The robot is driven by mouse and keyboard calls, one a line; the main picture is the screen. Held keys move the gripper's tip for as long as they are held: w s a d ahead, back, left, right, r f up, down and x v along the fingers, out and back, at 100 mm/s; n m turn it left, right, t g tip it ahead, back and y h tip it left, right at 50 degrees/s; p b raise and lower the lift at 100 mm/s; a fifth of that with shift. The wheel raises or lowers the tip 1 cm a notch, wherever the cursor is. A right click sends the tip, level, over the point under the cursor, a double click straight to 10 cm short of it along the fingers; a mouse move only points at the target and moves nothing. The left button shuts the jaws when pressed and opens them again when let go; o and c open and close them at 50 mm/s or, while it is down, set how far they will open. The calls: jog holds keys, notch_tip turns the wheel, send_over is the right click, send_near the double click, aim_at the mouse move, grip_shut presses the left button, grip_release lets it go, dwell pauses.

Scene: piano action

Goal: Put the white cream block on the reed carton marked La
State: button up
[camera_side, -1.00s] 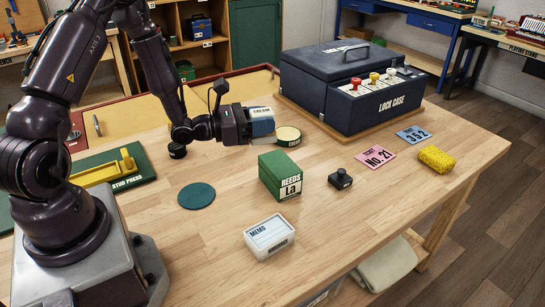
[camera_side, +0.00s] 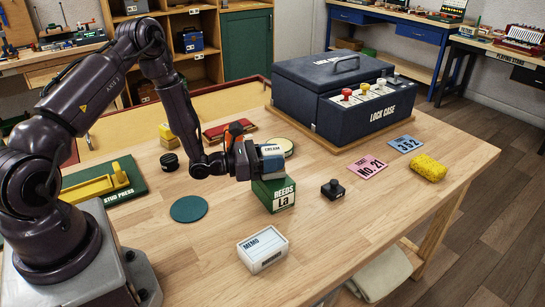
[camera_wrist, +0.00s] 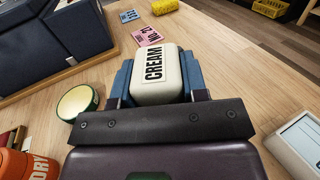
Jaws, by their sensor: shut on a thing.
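The white cream block (camera_wrist: 158,75), labelled CREAM, sits between the blue fingers of my gripper (camera_wrist: 157,85) in the wrist view. In the side view my gripper (camera_side: 272,163) is shut on the cream block (camera_side: 272,148), and the fingers hide most of it. The green reed carton (camera_side: 281,197), marked REEDS La, stands upright on the table just below my gripper. The fingers overlap the carton's top in this view. I cannot tell whether the block touches the carton. The wrist view does not show the carton.
The dark lock case (camera_side: 345,105) stands behind. A black-knobbed piece (camera_side: 333,190) is right of the carton, and a white memo box (camera_side: 262,249) is in front. A green disc (camera_side: 188,209) lies left. A round green-rimmed tin (camera_wrist: 78,102) and an orange container (camera_wrist: 25,165) are close by.

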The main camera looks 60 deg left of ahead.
jog(key=shift+f, duration=0.1)
jog(key=o, duration=1)
jog(key=shift+c, duration=0.2)
